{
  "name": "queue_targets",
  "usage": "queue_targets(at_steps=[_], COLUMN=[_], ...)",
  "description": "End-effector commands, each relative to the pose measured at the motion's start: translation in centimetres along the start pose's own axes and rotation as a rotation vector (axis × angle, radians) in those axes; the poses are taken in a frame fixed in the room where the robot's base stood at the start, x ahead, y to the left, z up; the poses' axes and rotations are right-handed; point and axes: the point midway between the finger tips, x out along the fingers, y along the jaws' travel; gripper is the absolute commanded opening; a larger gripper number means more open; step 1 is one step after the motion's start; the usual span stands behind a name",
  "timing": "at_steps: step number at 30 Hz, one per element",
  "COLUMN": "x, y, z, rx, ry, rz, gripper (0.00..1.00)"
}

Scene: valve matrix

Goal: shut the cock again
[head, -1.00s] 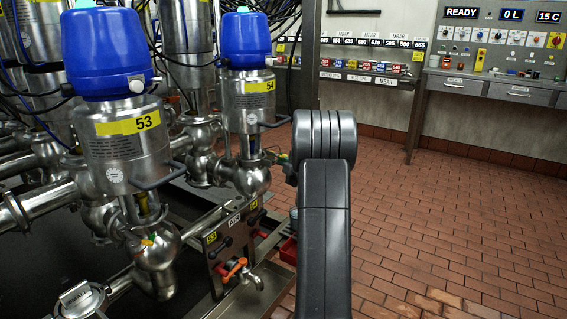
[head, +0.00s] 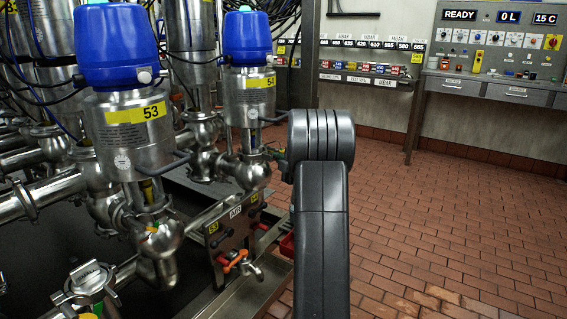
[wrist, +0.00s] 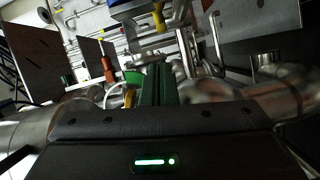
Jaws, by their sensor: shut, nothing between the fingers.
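The cock (head: 256,273) is a small metal tap with an orange lever (head: 236,261), low on a steel panel marked AIR (head: 235,232) in the head view. The lever slants, its right end higher; I cannot tell from this whether the cock is open. My gripper (wrist: 157,72) shows in the wrist view as dark green fingers closed together, with nothing seen between them. In the head view my arm hides it. An orange-red piece (wrist: 108,69) lies left of the fingertips in the wrist view; I cannot tell if it is the cock's lever. The fingers appear apart from it.
Blue-capped valves 53 (head: 127,120) and 54 (head: 249,95) stand behind and left of the cock, with pipes around. A red bin (head: 287,246) is right of the panel. A control desk (head: 495,85) stands at the back right. The brick floor (head: 440,220) is clear.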

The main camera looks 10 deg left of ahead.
Motion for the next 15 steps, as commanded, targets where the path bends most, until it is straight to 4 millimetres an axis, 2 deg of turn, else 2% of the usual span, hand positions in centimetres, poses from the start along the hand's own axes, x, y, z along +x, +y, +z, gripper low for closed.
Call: queue_targets(at_steps=[1, 6, 10, 15], x=[-1.8, -5.6, -7.8, -9.3], y=[0.5, 0.5, 0.5, 0.4], z=[0.6, 1.2, 1.5, 1.7], rx=[0.005, 0.004, 0.004, 0.003], ry=[-0.010, -0.010, -0.009, -0.007], rz=[-0.001, -0.001, -0.001, -0.001], gripper=[0.00, 0.00, 0.00, 0.00])
